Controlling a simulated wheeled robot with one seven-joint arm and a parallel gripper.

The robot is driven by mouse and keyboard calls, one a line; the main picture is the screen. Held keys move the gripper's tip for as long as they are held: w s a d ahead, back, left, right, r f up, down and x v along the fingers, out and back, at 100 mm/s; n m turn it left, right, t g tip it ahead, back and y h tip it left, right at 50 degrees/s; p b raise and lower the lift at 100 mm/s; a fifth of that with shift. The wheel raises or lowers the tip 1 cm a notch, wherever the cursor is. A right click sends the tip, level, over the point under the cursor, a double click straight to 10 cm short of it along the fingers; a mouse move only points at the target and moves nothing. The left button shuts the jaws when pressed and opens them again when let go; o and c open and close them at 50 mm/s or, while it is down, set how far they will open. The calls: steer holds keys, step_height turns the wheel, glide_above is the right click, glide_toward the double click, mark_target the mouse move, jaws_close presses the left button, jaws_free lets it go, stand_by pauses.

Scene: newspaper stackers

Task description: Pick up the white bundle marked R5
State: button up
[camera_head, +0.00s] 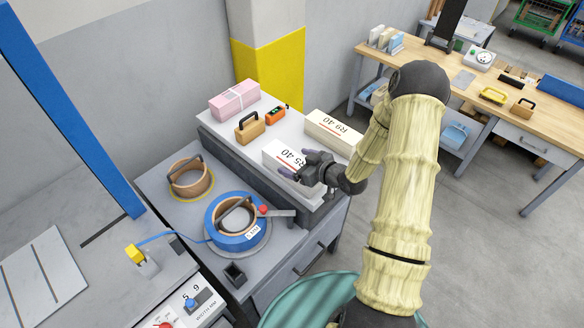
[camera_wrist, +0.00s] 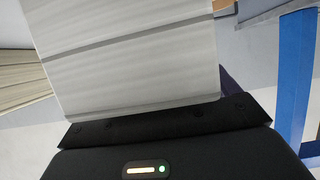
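The white bundle marked R5 (camera_head: 274,158) lies on the raised grey shelf, its printed top partly covered by my gripper. My gripper (camera_head: 304,165) is at the bundle's right end, its dark fingers spread apart over it. In the wrist view the white bundle (camera_wrist: 135,60), with a grey band across it, fills the upper middle, close in front of the black gripper body. Only a dark bit shows beside the bundle's right edge there; whether the fingers touch it is hidden.
A pink bundle (camera_head: 234,100), a tan block with a handle (camera_head: 250,127) and an orange device (camera_head: 276,115) share the shelf. A blue strap reel (camera_head: 226,239) stands on the lower bench.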

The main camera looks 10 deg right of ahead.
steer(key=shift+d, duration=0.1)
steer(key=c, duration=1.8)
steer(key=shift+w+r, duration=0.1)
steer(key=shift+w, duration=0.05)
steer(key=shift+r, duration=0.1)
steer(key=shift+r+b, duration=0.4)
steer(key=shift+r, duration=4.5)
